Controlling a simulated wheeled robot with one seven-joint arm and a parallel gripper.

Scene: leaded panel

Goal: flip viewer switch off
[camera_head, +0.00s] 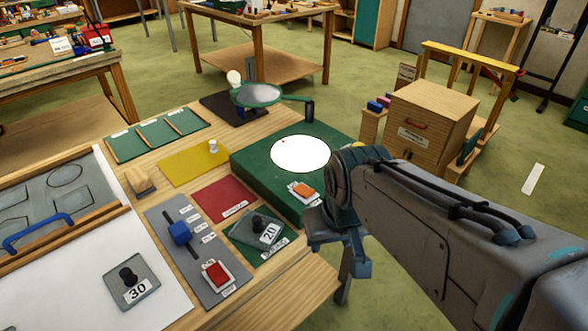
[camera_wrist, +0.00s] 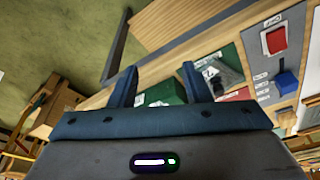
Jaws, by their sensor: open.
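The viewer is a green box (camera_head: 252,167) at the right part of the bench, with a bright white lit disc (camera_head: 300,154) on its top. Its switch (camera_head: 303,191) is an orange rocker in a white frame, on the near right corner of the box. My gripper (camera_head: 332,264) is open and empty, just to the right of and nearer than the switch, apart from it, by the bench's right edge. In the wrist view my gripper (camera_wrist: 158,78) shows two spread fingers, with part of the green box (camera_wrist: 166,92) beyond them. The switch cannot be made out there.
A grey plate (camera_head: 183,262) holds a blue slider (camera_head: 179,233) and a red switch (camera_head: 216,275). A glass block marked 20 (camera_head: 257,231) lies near the viewer, and one marked 30 (camera_head: 131,284) lies at front left. A magnifier (camera_head: 258,95) and a wooden cabinet (camera_head: 430,118) stand behind.

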